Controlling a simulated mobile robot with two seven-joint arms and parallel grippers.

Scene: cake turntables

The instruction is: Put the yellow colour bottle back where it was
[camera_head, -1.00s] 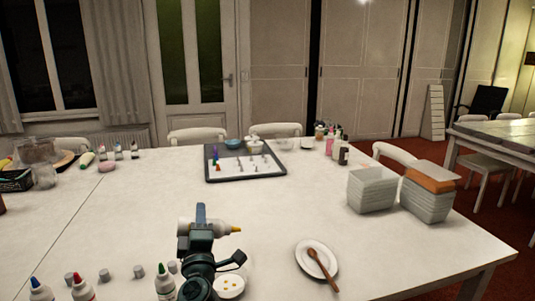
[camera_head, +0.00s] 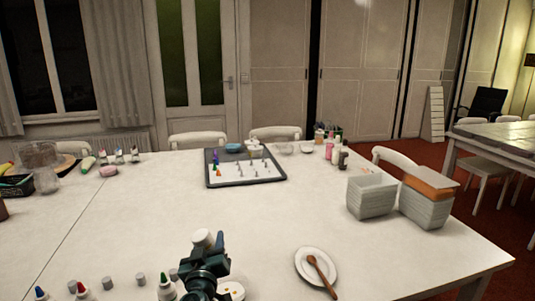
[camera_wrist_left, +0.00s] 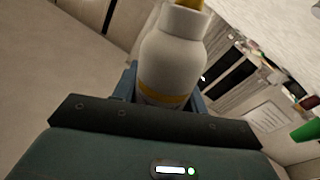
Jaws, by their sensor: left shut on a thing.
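The yellow colour bottle (camera_head: 202,238) is white, with a yellow tip and a yellow band that show in the left wrist view (camera_wrist_left: 172,62). My left gripper (camera_head: 212,243) is shut around it, above the near part of the table. In the head view only a white end of the bottle shows; its tip and the rest are hidden behind my gripper. Similar white bottles stand at the near left edge: one with a blue tip (camera_head: 41,294), one with a red tip (camera_head: 84,292), one with a green tip (camera_head: 166,289). My right gripper is not in view.
Several small grey caps (camera_head: 107,283) stand behind the bottles. A small bowl (camera_head: 238,291) is partly hidden beside my left gripper. A dark-rimmed tray (camera_head: 282,177) stands farther back. The table's middle is clear.

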